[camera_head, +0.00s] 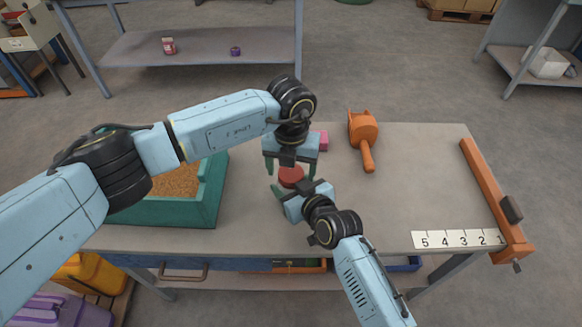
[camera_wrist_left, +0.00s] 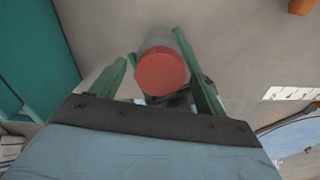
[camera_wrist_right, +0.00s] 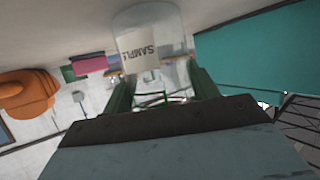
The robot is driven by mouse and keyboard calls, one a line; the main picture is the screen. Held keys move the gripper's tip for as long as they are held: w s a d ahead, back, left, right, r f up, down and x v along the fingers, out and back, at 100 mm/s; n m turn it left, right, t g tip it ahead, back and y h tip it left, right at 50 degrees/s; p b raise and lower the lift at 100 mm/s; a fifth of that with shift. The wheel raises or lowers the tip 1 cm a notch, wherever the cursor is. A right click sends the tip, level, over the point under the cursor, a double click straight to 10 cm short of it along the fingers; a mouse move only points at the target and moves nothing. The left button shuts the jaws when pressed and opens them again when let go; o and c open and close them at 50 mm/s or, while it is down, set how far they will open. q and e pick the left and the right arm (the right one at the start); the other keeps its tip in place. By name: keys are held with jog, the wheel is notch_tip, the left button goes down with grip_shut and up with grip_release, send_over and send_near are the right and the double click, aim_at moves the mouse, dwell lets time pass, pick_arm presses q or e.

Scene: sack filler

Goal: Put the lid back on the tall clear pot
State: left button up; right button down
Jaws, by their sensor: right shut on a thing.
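The red lid (camera_head: 291,177) sits at the top of the tall clear pot, and the left wrist view shows the lid (camera_wrist_left: 162,74) with the pot's wall (camera_wrist_left: 167,37) directly beneath. In the right wrist view the clear pot (camera_wrist_right: 176,22) bears a SAMPLE label. My left gripper (camera_head: 290,170) is above the lid, open, with a finger on either side and gaps beside it. My right gripper (camera_head: 292,188) is shut on the pot from the near side. The exact seam between lid and pot is hidden.
A teal bin (camera_head: 211,195) of orange-brown grain stands at left. An orange scoop (camera_head: 363,130) and pink block (camera_head: 322,139) lie behind the grippers. An orange bar tool (camera_head: 487,192) and number strip (camera_head: 450,239) are at right. The table's right middle is clear.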

pick_arm(q)
jog(key=shift+r, duration=2.25)
jog(key=shift+c, duration=0.3)
jog(key=shift+r+n, duration=1.2)
jog(key=shift+r, duration=0.55)
jog(key=shift+f, duration=4.05)
